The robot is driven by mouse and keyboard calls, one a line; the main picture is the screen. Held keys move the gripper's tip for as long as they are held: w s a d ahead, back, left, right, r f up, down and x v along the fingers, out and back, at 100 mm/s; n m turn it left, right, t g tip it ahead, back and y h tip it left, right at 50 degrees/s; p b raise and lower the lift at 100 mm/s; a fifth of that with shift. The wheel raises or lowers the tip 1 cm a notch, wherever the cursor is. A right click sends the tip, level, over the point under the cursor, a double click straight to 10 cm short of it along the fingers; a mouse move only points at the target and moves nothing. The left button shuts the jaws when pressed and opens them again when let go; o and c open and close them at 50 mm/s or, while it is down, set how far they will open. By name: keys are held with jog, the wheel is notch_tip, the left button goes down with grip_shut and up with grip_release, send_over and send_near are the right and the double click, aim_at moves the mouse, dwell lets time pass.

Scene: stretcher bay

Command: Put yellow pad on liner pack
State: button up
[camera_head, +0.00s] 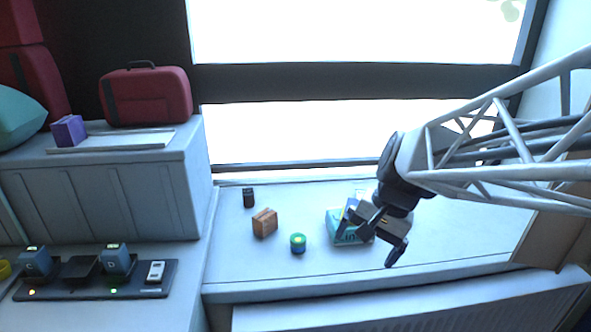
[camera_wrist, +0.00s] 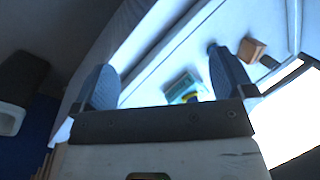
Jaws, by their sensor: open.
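My gripper (camera_head: 366,246) is open above the right part of the pale counter, with its fingers spread and pointing down. A teal pack with lettering (camera_head: 338,233), which looks like the liner pack, lies on the counter just left of and partly behind the fingers. In the wrist view the teal pack (camera_wrist: 181,84) shows between the two fingers, some distance beyond them. A small yellow patch (camera_wrist: 190,97) shows at the pack's near edge, beside something blue. It may be the yellow pad; I cannot tell whether it rests on the pack or beside it. Nothing shows held between the fingers.
A brown box (camera_head: 265,223), a small black container (camera_head: 249,197) and a green-topped round tin (camera_head: 298,243) stand left of the pack. A charger strip (camera_head: 150,291) lies at lower left; a red case (camera_head: 146,97) stands on the grey cabinet. Counter right of my gripper looks clear.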

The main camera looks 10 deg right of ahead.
jog(key=s+n+t+h, duration=0.2)
jog(key=s+n, duration=0.4)
jog(key=s, duration=0.5)
jog(key=shift+a+r+h, duration=0.15)
jog(key=shift+h, duration=0.75)
